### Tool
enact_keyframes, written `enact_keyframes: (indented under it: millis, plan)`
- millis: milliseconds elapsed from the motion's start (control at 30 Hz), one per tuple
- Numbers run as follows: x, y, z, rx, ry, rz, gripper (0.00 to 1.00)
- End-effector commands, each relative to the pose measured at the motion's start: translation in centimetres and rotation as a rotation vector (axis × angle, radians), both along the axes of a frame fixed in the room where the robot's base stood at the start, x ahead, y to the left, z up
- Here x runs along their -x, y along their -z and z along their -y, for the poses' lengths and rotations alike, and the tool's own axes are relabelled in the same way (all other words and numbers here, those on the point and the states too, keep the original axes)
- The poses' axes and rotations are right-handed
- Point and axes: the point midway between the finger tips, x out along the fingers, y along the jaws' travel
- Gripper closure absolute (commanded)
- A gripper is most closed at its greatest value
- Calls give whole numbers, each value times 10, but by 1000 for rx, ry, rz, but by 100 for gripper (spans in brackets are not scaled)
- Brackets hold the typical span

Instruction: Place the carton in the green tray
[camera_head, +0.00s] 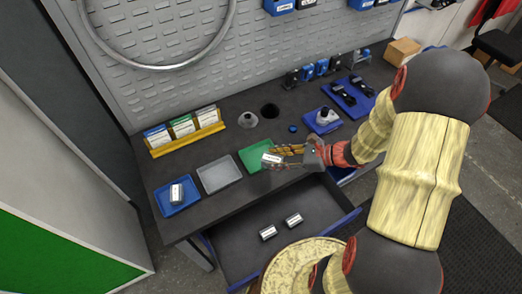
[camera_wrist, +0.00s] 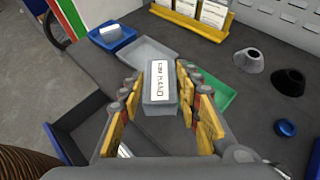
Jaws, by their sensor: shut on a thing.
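The carton (camera_wrist: 159,88) is a small grey box with a white label. My gripper (camera_wrist: 158,98) is shut on it, one finger on each side. In the head view the carton (camera_head: 271,160) is at the fingertips of my gripper (camera_head: 277,156), over the right part of the green tray (camera_head: 251,157). The green tray (camera_wrist: 216,94) also shows in the wrist view, partly hidden behind the carton and the right finger. I cannot tell how far the carton is above the tray.
A grey tray (camera_head: 218,177) stands empty left of the green one. A blue tray (camera_head: 165,206) holds a similar carton (camera_head: 177,193). An open drawer (camera_head: 250,252) below holds two more cartons. A yellow rack (camera_head: 186,137) and a grey cone (camera_head: 248,120) stand behind.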

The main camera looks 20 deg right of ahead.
Motion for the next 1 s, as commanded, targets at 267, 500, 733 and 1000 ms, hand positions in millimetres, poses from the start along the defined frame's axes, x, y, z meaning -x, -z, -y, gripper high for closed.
enact_keyframes:
  millis: [267,500,733,1000]
  plan:
    - [-64,31,-6,0,-3,1,92]
    - [-94,71,-8,0,0,-1,92]
    - [-105,82,-8,0,1,0,92]
    - [-109,114,-8,0,3,-1,92]
